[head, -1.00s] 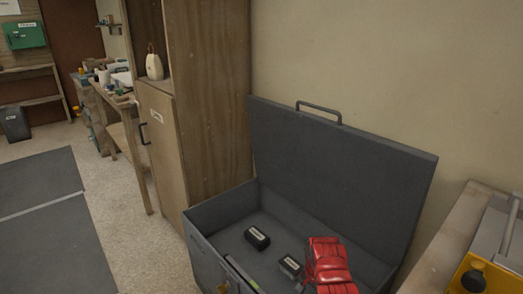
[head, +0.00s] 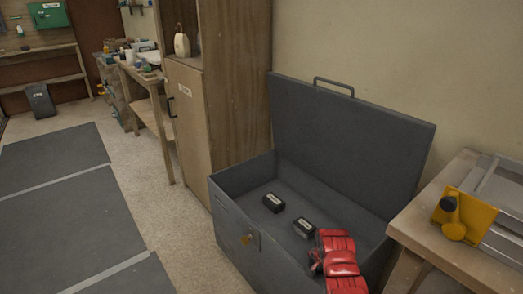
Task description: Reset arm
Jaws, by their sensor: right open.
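My right gripper (head: 335,243), red and blocky, reaches up from the bottom edge of the head view, right of centre. It appears over the right front part of the open grey chest (head: 230,226) and hides part of its inside. The gripper is open, and nothing shows held in it. Its exact height above the chest floor cannot be told. My left gripper is not in view.
Two small black boxes (head: 273,203) (head: 304,228) lie on the chest floor, left of my right gripper. The chest's raised lid (head: 345,140) stands behind. A wooden bench (head: 420,225) with a yellow-fronted tool (head: 466,215) is close on the right. Dark mats (head: 70,215) cover the left floor.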

